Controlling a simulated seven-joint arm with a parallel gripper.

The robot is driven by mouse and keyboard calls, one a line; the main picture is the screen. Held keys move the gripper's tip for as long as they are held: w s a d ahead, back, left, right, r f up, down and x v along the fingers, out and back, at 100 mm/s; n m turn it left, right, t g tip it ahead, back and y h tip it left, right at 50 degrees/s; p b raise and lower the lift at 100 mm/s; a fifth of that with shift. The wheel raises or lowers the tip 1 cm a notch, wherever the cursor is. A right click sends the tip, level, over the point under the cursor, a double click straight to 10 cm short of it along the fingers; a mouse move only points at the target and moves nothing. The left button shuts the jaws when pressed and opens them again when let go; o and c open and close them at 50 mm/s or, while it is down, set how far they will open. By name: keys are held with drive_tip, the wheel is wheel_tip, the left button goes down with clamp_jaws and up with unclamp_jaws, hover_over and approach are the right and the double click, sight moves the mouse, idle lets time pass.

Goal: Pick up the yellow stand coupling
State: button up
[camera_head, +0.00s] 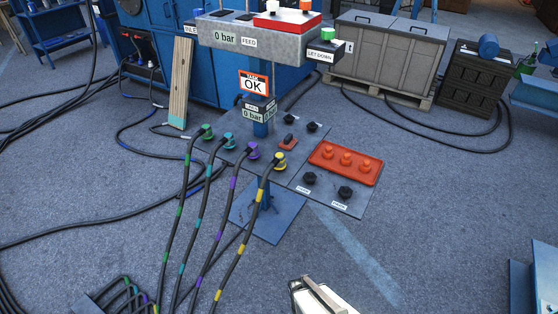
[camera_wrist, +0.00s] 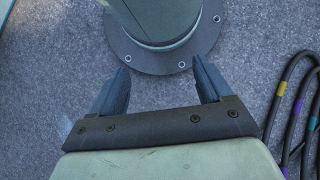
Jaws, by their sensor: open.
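The yellow coupling does not show in that view. In the head view only a pale part of my arm shows at the bottom edge, well below the coupling.
An orange tray (camera_head: 345,163) with orange caps lies right of the couplings. Black plugs (camera_head: 310,179) stand on the plate below it. A grey panel box (camera_head: 258,38) on a blue post stands behind. Banded hoses (camera_wrist: 297,107) lie at the wrist view's right. Floor at lower right is mostly clear.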

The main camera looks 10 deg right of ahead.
drive_tip(key=w+d+r+t, duration=0.15)
drive_tip(key=w+r, duration=0.25)
drive_tip(key=w, duration=0.8)
drive_tip(key=w+d+r+t, duration=0.1)
drive_tip(key=w+r+t, duration=0.25)
drive_tip(key=w, duration=0.85)
wheel_tip(320, 180, up, 33)
drive_tip(key=n+t, duration=0.2)
drive_tip(key=n, duration=2.5)
hover_over(279, 155)
wheel_tip(279, 155, down, 9)
drive_tip(key=shift+w+r, duration=0.1)
drive_tip(key=shift+s+f, duration=0.15)
drive_tip(key=shift+f, duration=1.2)
drive_tip(key=shift+s+f, duration=0.1)
drive_tip(key=shift+f, duration=1.25)
